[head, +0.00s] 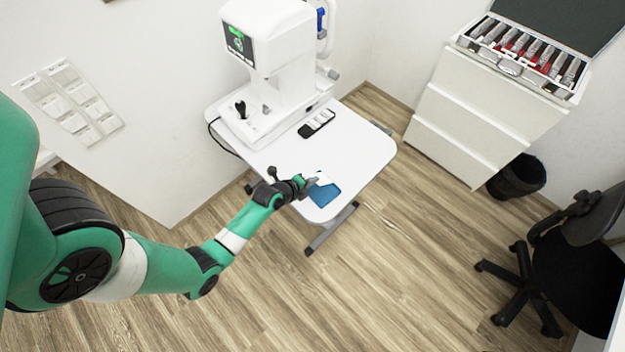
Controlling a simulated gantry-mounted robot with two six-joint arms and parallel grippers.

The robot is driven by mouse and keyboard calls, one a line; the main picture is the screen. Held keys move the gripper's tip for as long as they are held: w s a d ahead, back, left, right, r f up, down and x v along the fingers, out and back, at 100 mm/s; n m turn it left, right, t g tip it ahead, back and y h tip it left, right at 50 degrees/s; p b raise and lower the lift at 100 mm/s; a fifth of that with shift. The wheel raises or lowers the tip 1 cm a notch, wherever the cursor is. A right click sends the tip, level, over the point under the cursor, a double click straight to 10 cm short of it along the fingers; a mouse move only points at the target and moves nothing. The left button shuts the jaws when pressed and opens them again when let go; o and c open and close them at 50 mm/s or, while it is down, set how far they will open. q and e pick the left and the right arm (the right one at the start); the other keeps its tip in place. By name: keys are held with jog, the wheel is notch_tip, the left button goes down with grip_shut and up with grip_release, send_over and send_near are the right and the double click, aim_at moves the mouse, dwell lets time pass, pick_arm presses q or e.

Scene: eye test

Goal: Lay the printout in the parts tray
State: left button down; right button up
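A blue, flat, tray-like thing (325,195), which I take for the parts tray, lies near the front edge of the white table. A small white piece (323,178), likely the printout, shows at its upper edge, right by my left gripper's fingertips. My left gripper (313,183) reaches in from the left, at the tray's upper left side. The fingers are too small to tell whether they are open or shut, or whether they hold the white piece. I cannot tell whether the white piece touches the tray. My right gripper is not in view.
A white eye-test machine (272,60) stands at the back of the white table (365,152). A black holder with white pieces (317,123) lies beside it. A white drawer cabinet (480,115) carries an open lens case (525,55). A black bin (517,177) and chair (575,270) stand right.

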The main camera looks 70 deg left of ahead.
pick_arm(q)
jog(key=shift+f+b, duration=1.5)
jog(key=shift+f, duration=0.65)
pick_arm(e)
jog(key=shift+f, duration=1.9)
pick_arm(q)
jog(key=c, duration=1)
grip_release()
jog(key=shift+c, duration=0.2)
jog(key=p+v, duration=0.3)
jog(key=v, duration=0.8)
jog(key=shift+s+d+r+p, duration=0.2)
jog(key=shift+p, duration=0.2)
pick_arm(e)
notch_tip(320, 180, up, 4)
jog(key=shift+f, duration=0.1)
